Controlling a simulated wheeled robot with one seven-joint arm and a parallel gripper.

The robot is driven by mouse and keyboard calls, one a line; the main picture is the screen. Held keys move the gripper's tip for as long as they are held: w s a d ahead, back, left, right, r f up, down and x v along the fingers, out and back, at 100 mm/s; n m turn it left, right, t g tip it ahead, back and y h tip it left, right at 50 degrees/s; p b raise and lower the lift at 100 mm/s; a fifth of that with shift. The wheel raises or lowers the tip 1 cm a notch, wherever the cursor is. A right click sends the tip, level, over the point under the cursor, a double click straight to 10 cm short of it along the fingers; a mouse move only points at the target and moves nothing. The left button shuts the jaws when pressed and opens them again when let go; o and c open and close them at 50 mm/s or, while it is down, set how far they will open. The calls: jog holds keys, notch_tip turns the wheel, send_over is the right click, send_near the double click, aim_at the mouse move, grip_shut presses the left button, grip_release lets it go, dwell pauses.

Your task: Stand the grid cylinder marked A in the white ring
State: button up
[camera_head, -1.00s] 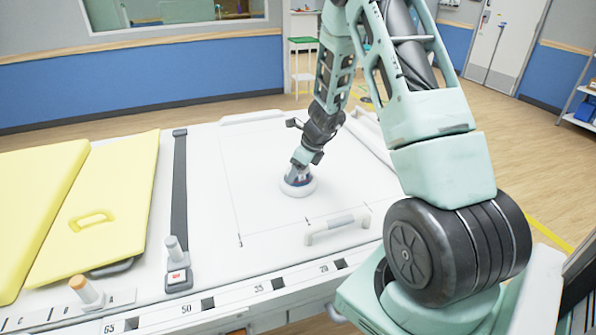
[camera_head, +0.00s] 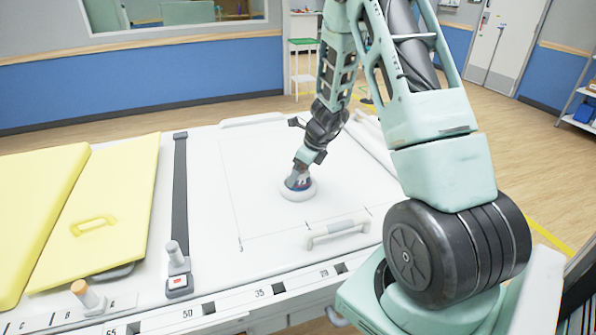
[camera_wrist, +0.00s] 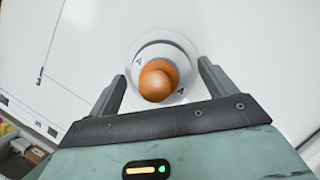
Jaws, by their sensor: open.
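The white ring (camera_head: 298,195) lies on the white table panel. In the wrist view, the cylinder marked A, with an orange rounded knob (camera_wrist: 157,82) and letters A on its pale top, stands inside the ring (camera_wrist: 185,50). It looks upright there, though its base is hidden. My gripper (camera_wrist: 160,72) is open, with one finger on each side of the cylinder and visible gaps to the knob. In the head view my gripper (camera_head: 298,178) is low over the ring and hides much of the cylinder.
Another orange-topped cylinder (camera_head: 88,294) stands by the lettered strip at front left. Yellow pads (camera_head: 100,205) cover the left. A white handle (camera_head: 337,232) rises in front of the ring.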

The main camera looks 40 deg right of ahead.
jog(key=p+v, duration=0.1)
jog(key=v, duration=0.9)
jog(key=s+a+r+n+g+y, duration=0.1)
jog(key=a+r+n, duration=0.2)
jog(key=a+n, duration=0.7)
jog(key=s+a+r+n+g+y, duration=0.15)
jog(key=a+n, duration=0.45)
jog(key=a, duration=0.9)
jog(key=s+a+r+n+g+h, duration=0.1)
jog(key=s+a+n, duration=0.6)
jog(key=s+n, duration=0.3)
jog(key=s+a+r+n+h, duration=0.2)
jog(key=s+a+n, duration=0.6)
jog(key=n, duration=0.6)
jog(key=s, duration=0.2)
jog(key=shift+s+r+g, duration=0.3)
jog(key=shift+s+g, duration=0.05)
jog(key=shift+h, duration=0.25)
